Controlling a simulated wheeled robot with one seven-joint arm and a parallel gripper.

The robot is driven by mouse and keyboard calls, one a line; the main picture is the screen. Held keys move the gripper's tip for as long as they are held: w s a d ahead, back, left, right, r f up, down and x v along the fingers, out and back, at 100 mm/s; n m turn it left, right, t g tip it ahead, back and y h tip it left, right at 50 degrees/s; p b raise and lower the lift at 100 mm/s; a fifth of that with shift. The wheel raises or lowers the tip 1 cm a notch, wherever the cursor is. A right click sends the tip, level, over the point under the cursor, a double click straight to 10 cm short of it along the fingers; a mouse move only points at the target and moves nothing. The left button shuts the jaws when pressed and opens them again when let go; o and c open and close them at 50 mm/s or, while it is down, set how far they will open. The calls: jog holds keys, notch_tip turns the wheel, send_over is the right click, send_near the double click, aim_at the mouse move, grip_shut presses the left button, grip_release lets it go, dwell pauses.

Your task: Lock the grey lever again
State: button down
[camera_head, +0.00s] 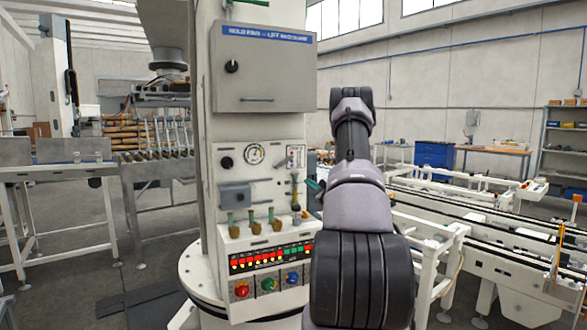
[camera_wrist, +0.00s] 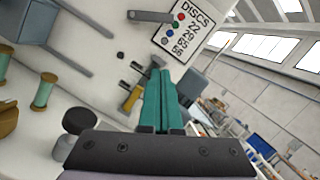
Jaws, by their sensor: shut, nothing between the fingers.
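My gripper (camera_wrist: 160,74) is shut and empty, its two teal fingers together in front of the white panel. In the head view my gripper (camera_head: 312,186) shows as a small teal tip at the panel's right edge, partly hidden by my arm. A grey block-like piece (camera_wrist: 192,87) is just right of the fingers in the wrist view; I cannot tell whether it is the grey lever or whether the fingers touch it. A yellow-handled fitting (camera_wrist: 132,98) with dark metal parts sits just left of the fingers. The lever's locked state cannot be read.
Green-topped handles (camera_head: 254,225) stand in a row on the panel, with a lit indicator strip (camera_head: 270,257) and coloured knobs (camera_head: 267,285) below. A grey box (camera_head: 235,195) projects at the left. A DISCS number sign (camera_wrist: 185,30) is above the fingers. Conveyors (camera_head: 480,220) lie to the right.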

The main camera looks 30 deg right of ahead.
aim_at(284, 163)
dwell(0.3)
jog(key=x, duration=0.9)
jog(key=shift+w, duration=0.2)
jog(key=r, duration=0.1)
jog(key=a+r, duration=0.1)
jog(key=r, duration=0.1)
jog(key=shift+w+a, duration=0.2)
jog(key=shift+w, duration=0.1)
jog(key=shift+a+r, duration=0.25)
jog(key=shift+r, duration=0.05)
